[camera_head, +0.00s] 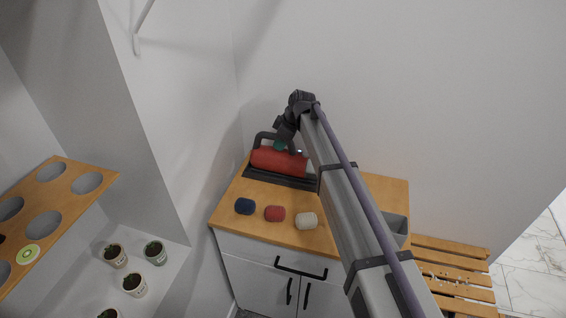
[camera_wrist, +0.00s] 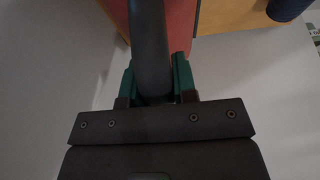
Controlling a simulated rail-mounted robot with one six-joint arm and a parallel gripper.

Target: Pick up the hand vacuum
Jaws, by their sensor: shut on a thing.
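The hand vacuum (camera_head: 278,161) has a red body and a dark looped handle (camera_head: 261,137). It lies at the back left of the wooden cabinet top, over a long dark base (camera_head: 275,178). I cannot tell whether it touches that base. My gripper (camera_head: 280,146) is at the handle, with its green fingers partly hidden by my arm. In the wrist view the fingers of my gripper (camera_wrist: 155,83) are shut on the dark handle (camera_wrist: 149,45), one on each side. The red body of the hand vacuum (camera_wrist: 181,25) shows behind the handle.
A blue (camera_head: 245,206), a red (camera_head: 275,213) and a white (camera_head: 307,220) small item lie along the front of the cabinet top (camera_head: 237,190). A grey bin (camera_head: 397,227) is at its right. Walls stand close behind and left. A slatted wooden bench (camera_head: 450,262) is at right.

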